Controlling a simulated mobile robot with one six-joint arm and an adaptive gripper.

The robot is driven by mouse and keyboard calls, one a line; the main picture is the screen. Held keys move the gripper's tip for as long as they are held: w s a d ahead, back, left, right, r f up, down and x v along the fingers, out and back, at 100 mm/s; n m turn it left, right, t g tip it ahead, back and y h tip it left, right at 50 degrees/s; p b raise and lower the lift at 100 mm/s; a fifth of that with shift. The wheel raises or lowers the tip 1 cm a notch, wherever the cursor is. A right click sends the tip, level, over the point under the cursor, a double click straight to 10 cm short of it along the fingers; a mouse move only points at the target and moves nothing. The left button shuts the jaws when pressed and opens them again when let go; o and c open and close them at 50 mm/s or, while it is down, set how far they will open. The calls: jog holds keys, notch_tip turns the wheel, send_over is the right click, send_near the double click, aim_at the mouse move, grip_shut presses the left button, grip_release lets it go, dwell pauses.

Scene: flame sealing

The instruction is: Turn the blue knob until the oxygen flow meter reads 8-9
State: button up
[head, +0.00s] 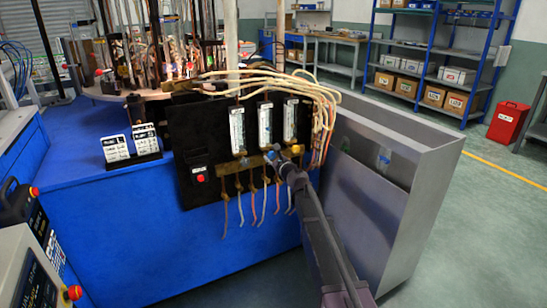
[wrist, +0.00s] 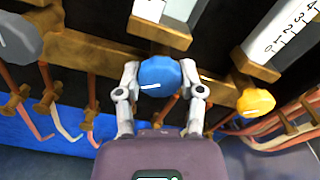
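The blue knob (wrist: 160,74) sits on a brass fitting on the black panel, with a short white mark on its face. My gripper (wrist: 161,80) has one finger on each side of it, and both fingertips appear to touch its sides. In the head view my gripper (head: 277,160) is at the brass row below the flow meters. The middle flow meter (head: 265,126) stands above the blue knob. Its lower end (wrist: 165,9) shows in the wrist view, but its reading is out of frame. The head view is too small to read any float or label.
A grey knob (wrist: 20,38) is at the left and a yellow knob (wrist: 254,99) at the right. Flow meters stand at left (head: 237,130) and right (head: 290,119). Hoses hang below. A grey metal bin (head: 350,215) stands right of the blue bench (head: 130,225).

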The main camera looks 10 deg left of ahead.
jog(key=o, duration=0.5)
jog(key=shift+w, duration=0.15)
jog(key=shift+c, duration=0.2)
jog(key=v, duration=1.2)
